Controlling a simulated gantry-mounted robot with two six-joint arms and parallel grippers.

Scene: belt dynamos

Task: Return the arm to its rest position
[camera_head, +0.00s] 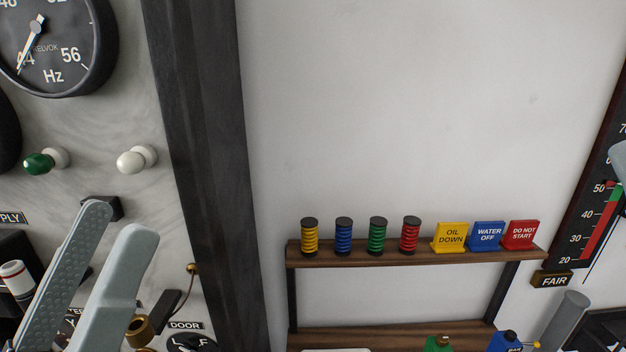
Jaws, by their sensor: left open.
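My left gripper (117,220) is at the lower left, in front of the grey marbled panel (110,130). Its two pale grey fingers point up and stand apart, with nothing seen between them. The near finger has a smooth outer face, and the other shows a dimpled pad. The fingers cover part of the panel's lower labels and fittings. Whether they touch anything behind them cannot be told. My right gripper cannot be made out.
A wooden shelf (380,258) holds several coloured spools and three signs, including a yellow one (449,237). A dark post (205,150) stands left of it. Knobs, a brass fitting (139,327) and a gauge surround the gripper. A pale piece (618,160) at the right edge is unclear.

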